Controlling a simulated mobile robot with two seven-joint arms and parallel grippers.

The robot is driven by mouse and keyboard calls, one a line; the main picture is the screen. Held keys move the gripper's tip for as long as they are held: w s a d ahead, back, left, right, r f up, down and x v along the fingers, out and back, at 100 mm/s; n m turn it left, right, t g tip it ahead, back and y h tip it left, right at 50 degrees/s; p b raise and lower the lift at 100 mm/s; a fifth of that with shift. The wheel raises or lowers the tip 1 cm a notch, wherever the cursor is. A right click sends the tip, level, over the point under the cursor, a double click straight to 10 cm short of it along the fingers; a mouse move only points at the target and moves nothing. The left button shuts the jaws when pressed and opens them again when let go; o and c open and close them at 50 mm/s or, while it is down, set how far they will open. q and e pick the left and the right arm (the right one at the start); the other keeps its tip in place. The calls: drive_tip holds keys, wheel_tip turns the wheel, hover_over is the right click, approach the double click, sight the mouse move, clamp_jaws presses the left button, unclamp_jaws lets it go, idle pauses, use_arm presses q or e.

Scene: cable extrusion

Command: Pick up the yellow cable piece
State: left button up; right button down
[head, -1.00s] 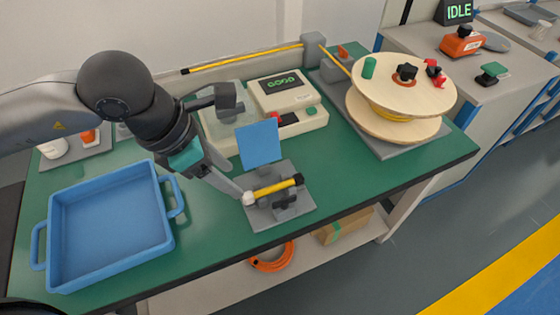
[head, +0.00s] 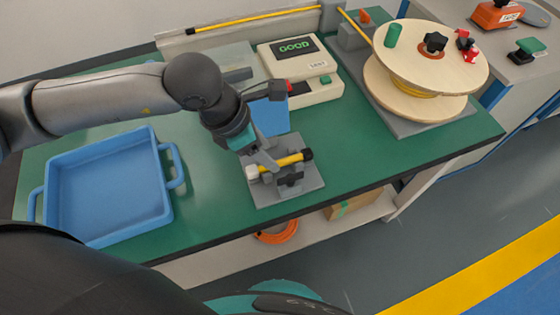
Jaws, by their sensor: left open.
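The short yellow cable piece (head: 287,161) lies across a small grey fixture (head: 299,193) near the table's front edge. One end of the piece is black and the other end is white. My left gripper (head: 268,163) is at the piece, with its fingers pointing down over the white end's side. It is open; whether its fingers touch the piece cannot be told. A dark, rounded part of my own body fills the lower left. My right gripper is not in view.
A blue tray (head: 108,236) stands to the left on the green table (head: 222,204). A tester reading GOOD (head: 325,92) and a blue panel (head: 270,116) are behind the fixture. A wooden spool (head: 405,62) stands at the right. A long yellow cable (head: 258,18) runs along the back.

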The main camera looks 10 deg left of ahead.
sight(278, 161)
use_arm(q)
drive_tip(key=x, duration=0.2)
drive_tip(key=b+x, duration=0.1)
drive_tip(key=x, duration=0.1)
drive_tip(key=shift+w+d+f, duration=0.15)
drive_tip(key=shift+w+f, duration=0.15)
clamp_jaws()
drive_tip(key=shift+r, duration=0.1)
